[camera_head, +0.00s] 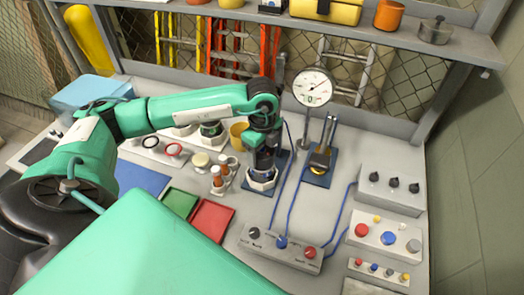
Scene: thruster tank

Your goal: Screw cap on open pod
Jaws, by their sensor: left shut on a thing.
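My left gripper (264,164) points down over a white, many-sided holder (261,184) on a blue plate, right of the table's middle. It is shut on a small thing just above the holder. The fingers mostly hide this thing, which seems to be the cap. The open pod seems to be in the holder under the fingers; it is hidden too. I cannot tell whether cap and pod touch. My right gripper is not in view.
A small rack with orange-and-white bottles (217,181) stands close left of the holder. A dial gauge (313,88) on a stand rises at the right. A control box (282,248) lies in front, with blue cables. Green (180,202) and red (212,218) trays lie front left.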

